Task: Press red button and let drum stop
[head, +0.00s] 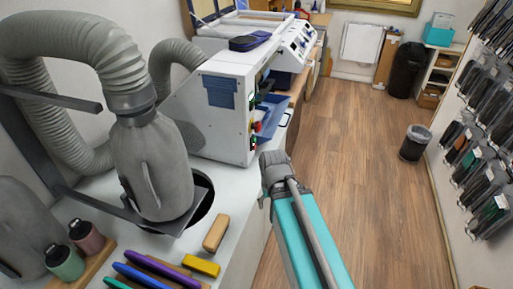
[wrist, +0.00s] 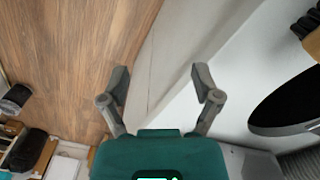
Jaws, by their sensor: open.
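The white machine (head: 222,120) stands on the bench at the picture's middle. On its right end is a column of small coloured controls; a small red one (head: 252,124) sits above a green one, too small to tell apart well. No turning drum can be made out. My gripper (wrist: 162,82) is open and empty in the wrist view, its two grey fingers spread above the bench edge. In the head view my arm's grey end is just below and right of the machine's controls, and the fingertips cannot be made out. The red control is not seen in the wrist view.
A grey hose and bag-like collector (head: 155,165) stand left of the machine. A blue tray (head: 270,115) juts from the machine. The wooden floor (head: 345,160) is clear around a small bin (head: 415,145).

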